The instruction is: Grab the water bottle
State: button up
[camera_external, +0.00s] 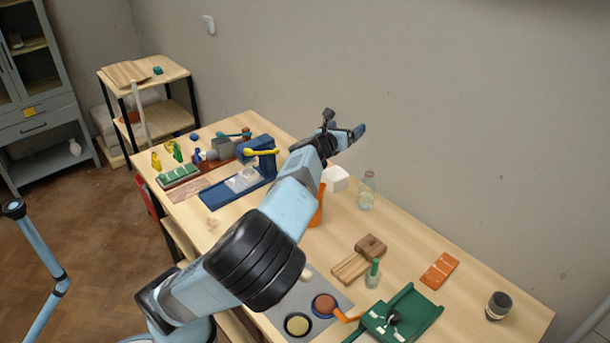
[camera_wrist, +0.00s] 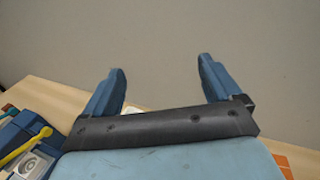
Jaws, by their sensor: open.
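A clear, see-through bottle (camera_external: 367,193) with a faint yellow-green tint low down stands upright near the wall side of the wooden table in the external view. It looks like the water bottle. My gripper (camera_external: 345,123) is raised above the table, up and to the left of the bottle in the picture, and apart from it. In the wrist view my gripper (camera_wrist: 161,72) has its two blue fingers spread wide with only grey wall between them. The bottle is not visible in the wrist view.
A white block (camera_external: 335,179) stands left of the bottle, beside an orange item (camera_external: 317,208) partly hidden by my arm.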

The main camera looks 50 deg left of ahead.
aim_at(361, 194)
jog(key=d+r+m+t+h, duration=0.1)
jog(key=d+r+m+t, duration=0.15)
jog(key=d+r, duration=0.2)
jog(key=shift+m+g, duration=0.35)
jog(key=shift+g, duration=0.1)
jog(key=f, duration=3.2)
jog(key=shift+s+f, duration=0.3)
jog(key=shift+s, duration=0.1)
jog(key=x, duration=0.8)
jog(key=shift+w, duration=0.4)
jog(key=shift+d+x, duration=0.15)
jog(key=shift+x, duration=1.1)
jog(key=shift+d+x, duration=0.2)
jog(key=shift+x, duration=1.05)
jog(key=shift+f, duration=0.1)
jog(key=shift+c, duration=0.3)
jog(key=c, duration=1)
jog(key=shift+c, duration=0.6)
